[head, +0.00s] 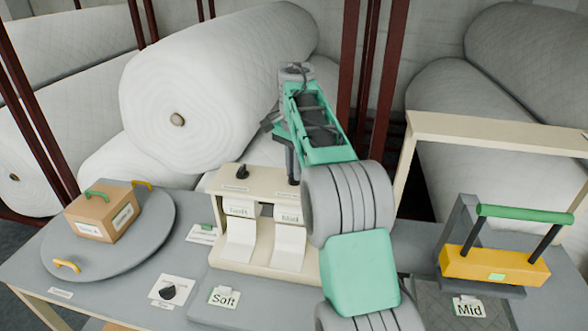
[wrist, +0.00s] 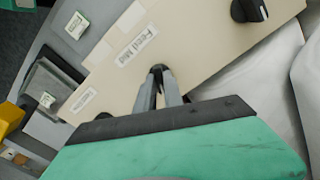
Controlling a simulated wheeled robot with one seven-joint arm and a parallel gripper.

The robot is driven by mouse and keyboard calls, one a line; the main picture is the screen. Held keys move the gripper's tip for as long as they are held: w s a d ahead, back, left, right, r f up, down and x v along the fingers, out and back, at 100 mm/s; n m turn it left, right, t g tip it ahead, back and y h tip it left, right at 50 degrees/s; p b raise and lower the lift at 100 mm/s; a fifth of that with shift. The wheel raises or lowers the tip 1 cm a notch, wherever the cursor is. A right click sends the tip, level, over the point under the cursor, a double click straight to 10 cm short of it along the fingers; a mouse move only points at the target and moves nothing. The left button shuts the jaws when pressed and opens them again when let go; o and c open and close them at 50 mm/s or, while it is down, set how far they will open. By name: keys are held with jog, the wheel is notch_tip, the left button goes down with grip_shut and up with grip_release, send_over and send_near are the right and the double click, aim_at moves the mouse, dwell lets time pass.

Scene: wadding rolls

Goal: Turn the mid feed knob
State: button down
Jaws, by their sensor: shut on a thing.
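The cream feeder box (head: 262,180) stands on the table, with one strip marked Mid (head: 290,218) and another beside it on the left. In the wrist view its top (wrist: 190,50) carries a label reading Feed Mid (wrist: 136,46). My gripper (wrist: 158,72) points down at the box top just beside that label, its fingertips close together. It is shut on the mid feed knob, which the fingers almost wholly hide. In the head view my gripper (head: 291,173) is over the right half of the box top. The other black knob (head: 242,172) stands free on the left; it also shows in the wrist view (wrist: 248,10).
A round grey turntable (head: 60,240) with a cardboard box (head: 102,212) is at the left. A dial card (head: 170,290) and a Soft card (head: 224,297) lie in front. A yellow block with a green handle (head: 495,263) stands right, by a cream frame (head: 480,130). Large rolls (head: 220,80) lie behind.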

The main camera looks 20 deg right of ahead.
jog(key=m, duration=0.6)
jog(key=shift+p, duration=0.35)
jog(key=m+p, duration=0.1)
jog(key=m, duration=0.5)
jog(key=shift+m, duration=0.3)
jog(key=c, duration=1.5)
grip_release()
jog(key=shift+o, duration=0.2)
